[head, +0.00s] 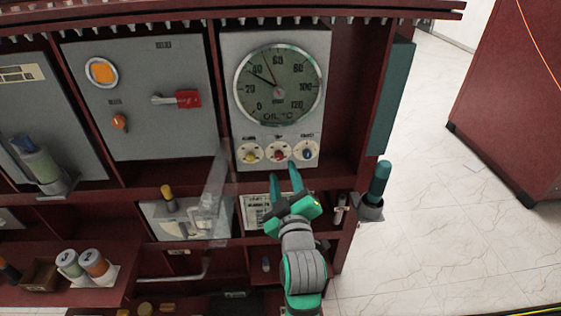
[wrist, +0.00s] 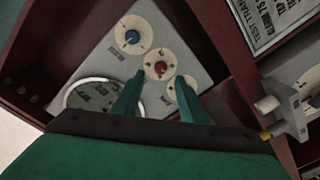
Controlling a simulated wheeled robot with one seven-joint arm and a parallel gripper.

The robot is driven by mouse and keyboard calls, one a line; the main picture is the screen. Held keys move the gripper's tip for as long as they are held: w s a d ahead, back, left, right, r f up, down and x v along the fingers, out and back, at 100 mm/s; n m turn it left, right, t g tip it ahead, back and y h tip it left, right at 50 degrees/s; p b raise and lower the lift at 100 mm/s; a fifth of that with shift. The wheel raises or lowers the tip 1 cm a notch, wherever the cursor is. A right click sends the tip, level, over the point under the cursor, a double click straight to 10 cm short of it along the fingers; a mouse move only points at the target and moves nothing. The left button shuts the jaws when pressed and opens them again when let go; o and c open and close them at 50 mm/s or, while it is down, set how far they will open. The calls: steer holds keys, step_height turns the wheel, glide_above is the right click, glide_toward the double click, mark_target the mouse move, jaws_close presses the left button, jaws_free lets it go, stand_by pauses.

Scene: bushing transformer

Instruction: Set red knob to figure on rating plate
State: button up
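The red knob (head: 280,154) sits on a white round dial, the middle of three in a row under the large oil gauge (head: 262,96). It also shows in the wrist view (wrist: 159,68), between and just beyond my fingertips. The rating plate (head: 256,214) is a white printed plate on the shelf below, partly hidden by my gripper; its figure is too small to read. It shows cut off in the wrist view (wrist: 275,18). My gripper (head: 285,180) is open and empty, pointing up at the knob row from below, apart from the red knob.
A yellow knob (head: 250,156) and a blue knob (head: 308,154) flank the red one closely. A shelf edge (head: 310,178) runs below the gauge panel. A teal-handled tool (head: 379,182) stands in a holder at right.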

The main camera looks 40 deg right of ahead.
mark_target(279, 157)
steer(key=shift+x, duration=3.2)
jaws_close()
